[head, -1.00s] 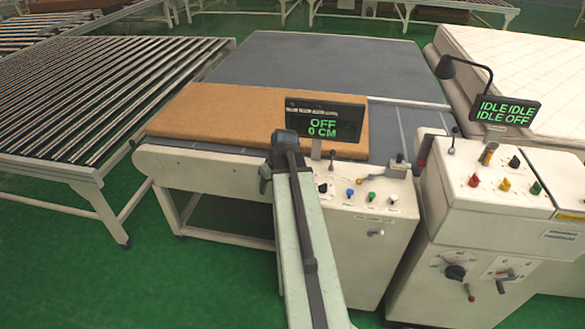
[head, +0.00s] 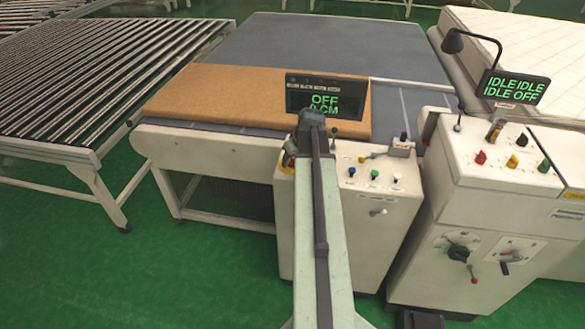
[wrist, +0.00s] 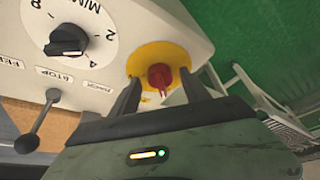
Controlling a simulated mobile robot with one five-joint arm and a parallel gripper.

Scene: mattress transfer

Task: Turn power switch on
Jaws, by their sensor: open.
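A red rotary switch (wrist: 160,77) sits on a round yellow plate (wrist: 143,57) on the cream control box in the wrist view. A bit of red and yellow (head: 287,161) shows at the box's left edge in the head view, partly covered by my arm. My gripper (wrist: 160,90) is open, with its dark fingers to either side of the red switch in the picture. I cannot tell whether they touch it. In the head view my arm hides most of the gripper. The display (head: 326,96) reads OFF, with 0 CM partly covered by my arm.
A black dial (wrist: 67,40) and a grey lever (wrist: 38,125) are left of the gripper in the wrist view. The control box (head: 350,240) has several coloured knobs. Another console (head: 480,200) stands to its right, a roller conveyor (head: 90,85) to the left. Green floor is clear at front left.

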